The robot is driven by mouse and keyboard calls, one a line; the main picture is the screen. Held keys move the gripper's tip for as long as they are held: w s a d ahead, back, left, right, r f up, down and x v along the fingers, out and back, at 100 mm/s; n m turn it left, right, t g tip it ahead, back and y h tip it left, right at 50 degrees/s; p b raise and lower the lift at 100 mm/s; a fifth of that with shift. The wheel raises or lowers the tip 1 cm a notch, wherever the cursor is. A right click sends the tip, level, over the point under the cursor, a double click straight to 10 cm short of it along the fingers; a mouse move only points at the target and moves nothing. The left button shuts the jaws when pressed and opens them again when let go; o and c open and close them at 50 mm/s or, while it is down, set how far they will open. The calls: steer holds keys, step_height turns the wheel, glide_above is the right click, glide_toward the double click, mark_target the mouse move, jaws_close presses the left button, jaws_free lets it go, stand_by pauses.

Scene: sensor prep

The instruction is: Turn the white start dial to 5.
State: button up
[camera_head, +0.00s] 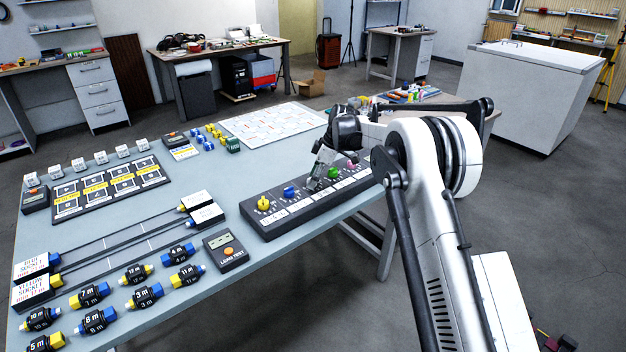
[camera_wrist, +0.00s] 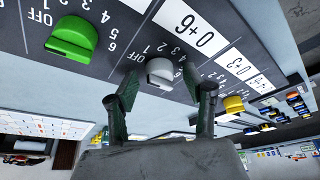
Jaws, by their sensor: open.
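The white start dial (camera_wrist: 160,72) sits on the dark panel (camera_head: 288,224), with OFF and the numbers 1 to 6 printed around it. My gripper (camera_wrist: 162,90) is open, its two fingertips on either side of the white dial, with nothing clearly gripped. Contact between fingers and dial cannot be told. Which mark the dial points at is unclear. In the head view my gripper (camera_head: 318,180) is over the middle of the panel and hides the white dial.
The green dial (camera_wrist: 72,38) is beside the white one; the yellow dial (camera_wrist: 233,104) is on the other side. A blue dial (camera_head: 290,191) and a pink dial (camera_head: 352,163) share the panel. Label cards (camera_wrist: 188,24) lie along it. A timer (camera_head: 229,250) stands left of the panel.

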steer(key=shift+a+f, duration=0.1)
steer(key=shift+f, duration=0.05)
steer(key=c, duration=1.1)
